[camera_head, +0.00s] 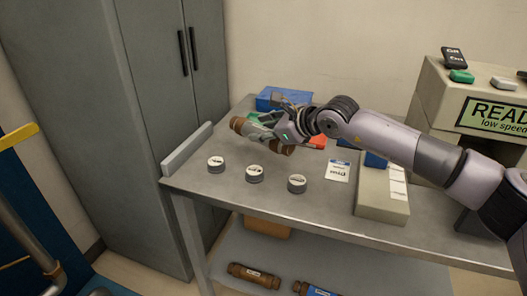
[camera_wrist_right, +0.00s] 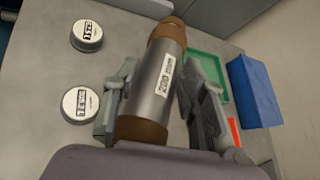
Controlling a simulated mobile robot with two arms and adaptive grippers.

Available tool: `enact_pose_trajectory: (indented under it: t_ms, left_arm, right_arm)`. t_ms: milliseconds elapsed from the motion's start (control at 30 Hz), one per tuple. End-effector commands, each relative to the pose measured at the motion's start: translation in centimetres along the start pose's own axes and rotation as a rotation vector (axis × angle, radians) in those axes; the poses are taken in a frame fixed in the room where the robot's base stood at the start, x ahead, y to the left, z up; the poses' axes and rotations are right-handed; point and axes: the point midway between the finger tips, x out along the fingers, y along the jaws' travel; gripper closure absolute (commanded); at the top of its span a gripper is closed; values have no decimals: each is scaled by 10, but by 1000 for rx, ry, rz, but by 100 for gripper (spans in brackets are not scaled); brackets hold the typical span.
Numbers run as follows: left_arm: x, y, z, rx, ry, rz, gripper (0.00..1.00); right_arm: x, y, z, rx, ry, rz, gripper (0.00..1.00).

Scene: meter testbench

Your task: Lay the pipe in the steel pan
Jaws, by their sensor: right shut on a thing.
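The pipe (camera_head: 253,133) is a steel-grey cylinder with brown ends. My right gripper (camera_head: 270,128) is shut on its middle and holds it over the back left of the metal table. In the right wrist view the pipe (camera_wrist_right: 160,85) lies between the two fingers and bears a white "200 mm" label. Its near end is partly hidden by the gripper body. I cannot make out a steel pan with certainty in either view. My left gripper is not in view.
Several round labelled discs stand on the table, such as one on the left (camera_head: 216,164). A green tray (camera_wrist_right: 208,72), blue bin (camera_wrist_right: 252,92) and red tray (camera_wrist_right: 233,130) lie behind. A beige block (camera_head: 382,205) stands right. Brown-ended pipes (camera_head: 254,275) lie on the lower shelf.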

Motion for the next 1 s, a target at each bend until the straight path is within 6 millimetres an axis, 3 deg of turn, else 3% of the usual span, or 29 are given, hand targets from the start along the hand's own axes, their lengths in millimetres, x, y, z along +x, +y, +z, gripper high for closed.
enact_pose_trajectory:
  t_ms: [167, 500, 767, 800, 900, 1000]
  left_arm:
    - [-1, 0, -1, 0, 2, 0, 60]
    - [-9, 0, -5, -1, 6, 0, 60]
    - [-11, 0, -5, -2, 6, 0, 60]
    - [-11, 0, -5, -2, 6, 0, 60]
    - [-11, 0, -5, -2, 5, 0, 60]
    - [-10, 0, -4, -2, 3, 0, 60]
  right_arm:
    - [5, 3, -7, -1, -6, -3, 100]
    - [28, 18, -47, 0, -6, -3, 100]
    - [29, 19, -50, -1, -6, -3, 100]
    - [30, 20, -53, 0, -1, 0, 59]
    - [30, 20, -53, 0, -1, 0, 52]
    - [30, 20, -52, 0, -1, 0, 52]
